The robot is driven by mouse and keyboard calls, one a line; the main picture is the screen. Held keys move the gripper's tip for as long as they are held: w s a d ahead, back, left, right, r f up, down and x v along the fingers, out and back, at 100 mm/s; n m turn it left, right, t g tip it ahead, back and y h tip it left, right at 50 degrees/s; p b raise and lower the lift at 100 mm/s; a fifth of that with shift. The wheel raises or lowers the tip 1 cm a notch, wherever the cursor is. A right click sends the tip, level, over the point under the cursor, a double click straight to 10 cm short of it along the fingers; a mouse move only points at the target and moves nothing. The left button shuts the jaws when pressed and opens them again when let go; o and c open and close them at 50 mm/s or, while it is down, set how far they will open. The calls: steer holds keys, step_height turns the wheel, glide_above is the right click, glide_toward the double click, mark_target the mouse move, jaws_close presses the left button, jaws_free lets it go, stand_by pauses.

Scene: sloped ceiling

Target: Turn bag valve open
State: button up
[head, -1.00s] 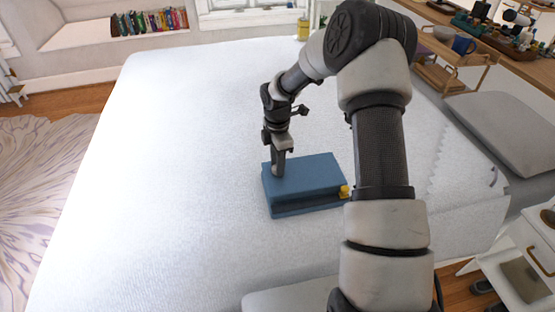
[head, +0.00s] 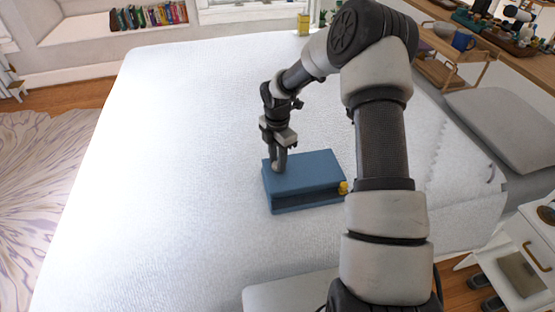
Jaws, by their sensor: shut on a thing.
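A blue, box-shaped bag (head: 310,178) lies on the bed in the head view. A small yellow part (head: 343,188) sticks out at its right end, partly beside my arm. My gripper (head: 278,168) points down onto the left part of the bag's top. Its jaws are shut on a part of the bag there. The jaws hide what they hold, so I cannot tell if it is the valve.
The bag rests on a wide white bed (head: 170,170), clear to the left. A grey pillow (head: 505,130) lies to the right. Books (head: 148,17) stand in a niche at the back. A wooden cart (head: 457,65) stands at the back right.

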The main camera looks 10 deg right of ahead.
steer(key=o, duration=1.1)
steer(key=shift+c, duration=0.2)
step_height(320, 180, up, 18)
steer(key=p, duration=0.1)
steer(key=shift+f+p, duration=0.25)
steer(key=shift+p, duration=0.15)
